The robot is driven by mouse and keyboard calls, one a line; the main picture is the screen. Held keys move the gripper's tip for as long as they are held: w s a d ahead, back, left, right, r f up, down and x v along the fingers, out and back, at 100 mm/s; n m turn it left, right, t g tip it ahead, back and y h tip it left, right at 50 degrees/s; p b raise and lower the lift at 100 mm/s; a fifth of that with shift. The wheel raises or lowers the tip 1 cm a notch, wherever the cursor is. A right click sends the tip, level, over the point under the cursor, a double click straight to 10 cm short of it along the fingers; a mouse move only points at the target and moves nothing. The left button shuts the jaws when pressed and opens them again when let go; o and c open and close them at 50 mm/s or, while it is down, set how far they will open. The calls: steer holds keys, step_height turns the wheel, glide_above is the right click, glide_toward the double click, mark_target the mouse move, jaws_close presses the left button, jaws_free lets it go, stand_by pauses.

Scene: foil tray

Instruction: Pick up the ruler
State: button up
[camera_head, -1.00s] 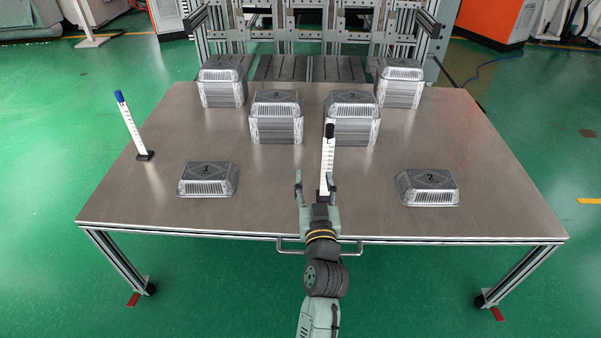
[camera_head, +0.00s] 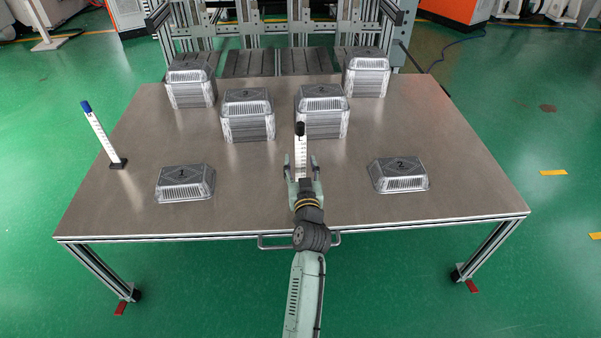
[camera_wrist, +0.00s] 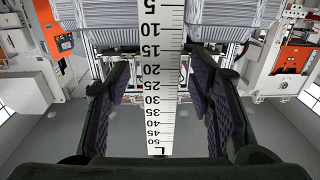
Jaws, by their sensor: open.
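A white upright ruler (camera_head: 300,151) with dark markings and a black top stands near the middle of the table. My gripper (camera_head: 301,169) is open, with one finger on each side of the ruler's lower part. In the wrist view the ruler (camera_wrist: 160,90) shows its printed scale and appears between the two fingers, with a gap on both sides. The ruler's foot is hidden by my gripper in the head view. A second white ruler (camera_head: 100,135) with a blue top stands tilted in a black base at the table's left.
Single foil trays lie at front left (camera_head: 186,187) and front right (camera_head: 399,179) of the metal table (camera_head: 240,208). Several taller foil-tray stacks stand behind, the nearest ones (camera_head: 249,128) (camera_head: 322,124) just beyond the ruler. The table beside my gripper is clear.

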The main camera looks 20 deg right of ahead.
steer(key=shift+w, duration=0.25)
steer(key=shift+c, duration=0.5)
jaws_close()
